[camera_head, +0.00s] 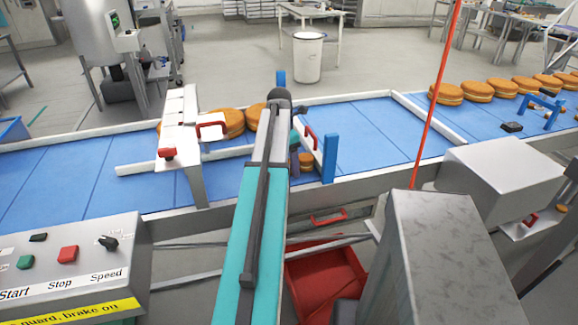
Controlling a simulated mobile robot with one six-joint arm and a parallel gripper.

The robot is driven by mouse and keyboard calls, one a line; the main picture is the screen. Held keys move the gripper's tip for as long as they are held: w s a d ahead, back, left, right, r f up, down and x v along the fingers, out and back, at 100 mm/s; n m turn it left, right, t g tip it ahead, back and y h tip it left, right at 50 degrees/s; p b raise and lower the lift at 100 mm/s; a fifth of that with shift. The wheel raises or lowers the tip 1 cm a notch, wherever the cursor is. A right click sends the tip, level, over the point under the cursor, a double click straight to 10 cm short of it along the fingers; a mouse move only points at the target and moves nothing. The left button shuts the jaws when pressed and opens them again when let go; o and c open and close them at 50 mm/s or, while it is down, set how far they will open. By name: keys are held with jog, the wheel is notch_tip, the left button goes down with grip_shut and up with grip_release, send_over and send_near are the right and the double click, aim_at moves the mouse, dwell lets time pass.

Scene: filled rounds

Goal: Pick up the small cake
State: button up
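A small round brown cake (306,160) with a darker band around its middle lies on the blue conveyor belt (350,135), beside a blue post. My teal and grey arm reaches forward across the picture and covers part of the belt just left of this cake. My gripper (299,148) is almost wholly hidden behind the arm, close to the small cake. Its fingers cannot be made out, nor whether they touch the cake.
Larger filled cakes (229,123) sit behind a white guide on the left, and several more (476,91) line the belt at right. A blue post (330,158) and a red handle (310,137) stand close by. A red bin (322,277) is below the belt.

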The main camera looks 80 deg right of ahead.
jog(key=c, duration=0.8)
jog(key=shift+r, duration=0.1)
notch_tip(320, 180, up, 18)
jog(key=shift+f+b, duration=0.1)
jog(key=shift+b, duration=1.15)
